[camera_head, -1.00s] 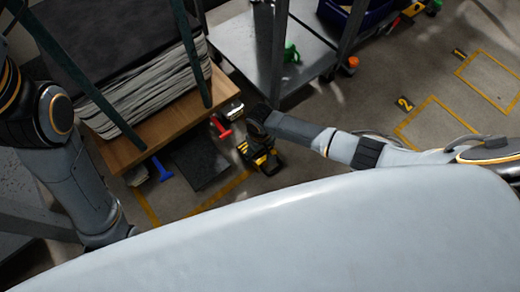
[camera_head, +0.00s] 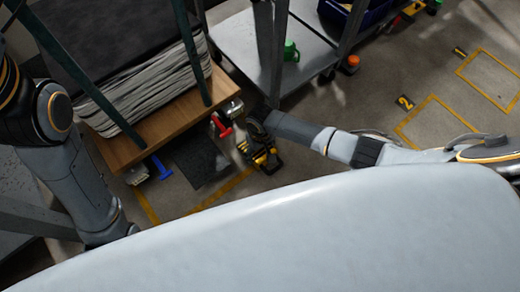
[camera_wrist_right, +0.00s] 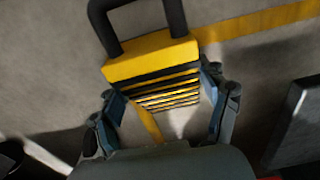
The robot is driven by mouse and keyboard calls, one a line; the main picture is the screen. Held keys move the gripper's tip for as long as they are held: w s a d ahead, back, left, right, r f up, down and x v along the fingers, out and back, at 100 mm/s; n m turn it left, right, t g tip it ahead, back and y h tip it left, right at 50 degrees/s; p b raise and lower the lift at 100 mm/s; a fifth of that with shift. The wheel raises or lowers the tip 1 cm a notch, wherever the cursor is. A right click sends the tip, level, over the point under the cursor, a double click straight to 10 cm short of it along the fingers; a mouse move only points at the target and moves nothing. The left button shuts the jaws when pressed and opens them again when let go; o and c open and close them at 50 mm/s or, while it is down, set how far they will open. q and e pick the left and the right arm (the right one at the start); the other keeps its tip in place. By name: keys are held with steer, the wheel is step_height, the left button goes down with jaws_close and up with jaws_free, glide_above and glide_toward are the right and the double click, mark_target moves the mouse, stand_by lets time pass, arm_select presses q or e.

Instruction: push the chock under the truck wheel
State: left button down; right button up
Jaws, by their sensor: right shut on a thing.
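The chock (camera_head: 267,160) is a yellow and black block. In the right wrist view the chock (camera_wrist_right: 150,62) shows a black loop handle, a yellow top and black ribs. My right gripper (camera_head: 252,140) is shut on it; in the wrist view its fingers (camera_wrist_right: 165,108) lie on both sides of the ribbed part. The truck (camera_head: 130,149) is a wooden platform loaded with grey sheets. A truck wheel (camera_head: 234,108) shows partly at its right corner, up and left of the chock and apart from it. My left arm shows, but its gripper is hidden.
A red part (camera_head: 222,127) and a blue part (camera_head: 162,168) stick out by the truck. A dark mat (camera_head: 198,160) lies on the floor between them. A grey metal cart (camera_head: 235,45) stands behind. Yellow lines mark the floor; the right side is mostly clear.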

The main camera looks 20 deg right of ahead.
mark_target(260, 151)
steer(key=shift+f, duration=0.15)
steer(key=o, duration=1.6)
steer(key=shift+o, duration=0.2)
step_height(260, 151, up, 12)
